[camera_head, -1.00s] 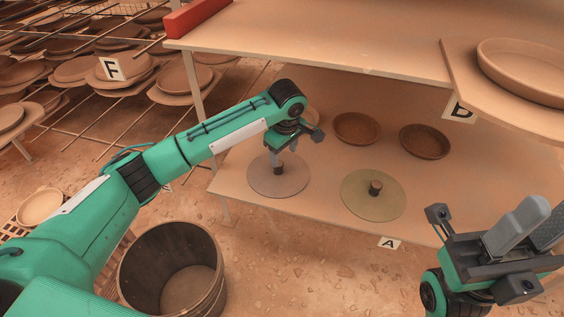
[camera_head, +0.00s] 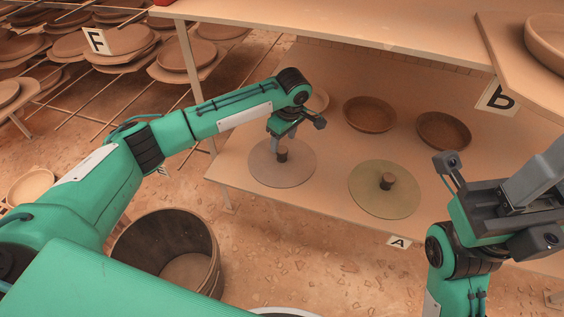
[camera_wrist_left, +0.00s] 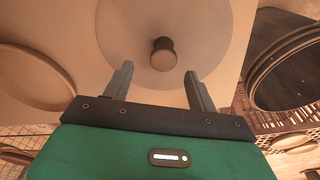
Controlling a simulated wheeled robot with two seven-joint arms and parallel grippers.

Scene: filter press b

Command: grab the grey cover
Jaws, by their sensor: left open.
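The grey cover (camera_head: 262,172) is a flat round disc with a dark knob (camera_head: 282,155) at its centre, lying on the lower shelf. My left gripper (camera_head: 278,146) points down just above the knob. In the left wrist view the cover (camera_wrist_left: 218,28) fills the upper middle. The knob (camera_wrist_left: 162,54) shows just beyond the open, empty fingers of my left gripper (camera_wrist_left: 158,72), roughly in line with the gap between them. My right gripper (camera_head: 548,168) is at the right edge, away from the cover; its jaw gap is not clear.
A greenish disc with a knob (camera_head: 365,198) lies right of the cover. Brown bowls (camera_head: 369,114) stand behind, one partly hidden by my left wrist. An upper shelf (camera_head: 330,45) overhangs the back. A wooden bucket (camera_head: 135,245) stands on the floor at front left.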

